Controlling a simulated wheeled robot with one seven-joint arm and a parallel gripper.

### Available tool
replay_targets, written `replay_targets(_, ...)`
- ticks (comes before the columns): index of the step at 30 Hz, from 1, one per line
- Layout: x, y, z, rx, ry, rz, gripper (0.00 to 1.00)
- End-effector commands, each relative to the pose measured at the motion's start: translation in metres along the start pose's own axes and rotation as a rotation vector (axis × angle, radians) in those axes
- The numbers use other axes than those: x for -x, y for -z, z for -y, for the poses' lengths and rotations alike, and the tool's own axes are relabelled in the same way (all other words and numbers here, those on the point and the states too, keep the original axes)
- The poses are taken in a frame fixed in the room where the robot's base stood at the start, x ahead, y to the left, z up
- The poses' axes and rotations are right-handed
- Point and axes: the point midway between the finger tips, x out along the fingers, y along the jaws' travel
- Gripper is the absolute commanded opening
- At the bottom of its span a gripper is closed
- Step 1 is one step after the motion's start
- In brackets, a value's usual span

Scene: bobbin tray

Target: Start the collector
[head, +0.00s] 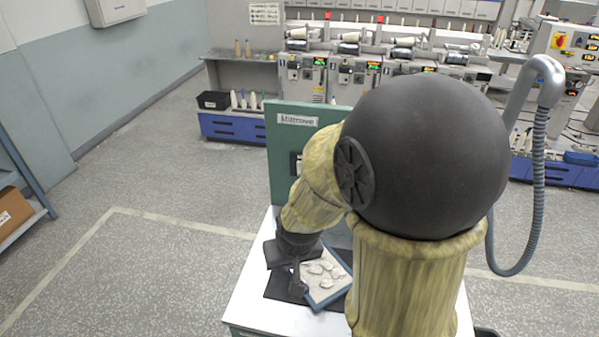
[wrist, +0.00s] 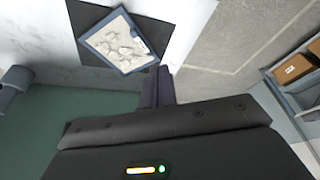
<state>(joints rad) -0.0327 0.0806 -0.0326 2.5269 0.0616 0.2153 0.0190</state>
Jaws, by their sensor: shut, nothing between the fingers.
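A green upright panel (head: 285,145) with a white label stands at the back of the white table; I take it as the collector's front. A dark fitting (head: 296,163) on it is mostly hidden by my arm, so I cannot tell whether it is a switch. In the wrist view the green surface (wrist: 60,130) fills the lower left, with a grey rounded part (wrist: 14,84) at the left edge. My gripper (head: 298,289) is low over the table's left side, beside the tray. In the wrist view its dark fingers (wrist: 158,84) are together and empty.
A blue-rimmed tray (head: 345,290) with several pale scraps lies on a dark mat (head: 279,287) on the white table (head: 245,300). A grey hose (head: 537,190) hangs at right. Machines line the back. A shelf with a box (head: 12,210) stands left; floor between is clear.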

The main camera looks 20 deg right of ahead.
Motion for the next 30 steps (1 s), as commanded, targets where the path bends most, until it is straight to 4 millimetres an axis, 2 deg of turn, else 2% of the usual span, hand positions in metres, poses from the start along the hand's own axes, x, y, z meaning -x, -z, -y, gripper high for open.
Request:
replay_targets(7, -0.050, 0.064, -0.001, -0.161, -0.017, -0.190, 0.00)
replay_targets(15, -0.097, 0.124, -0.020, -0.311, -0.105, -0.432, 0.00)
replay_targets(21, -0.123, 0.158, -0.040, -0.377, -0.201, -0.630, 0.00)
replay_targets(30, -0.143, 0.193, -0.066, -0.385, -0.360, -0.962, 0.00)
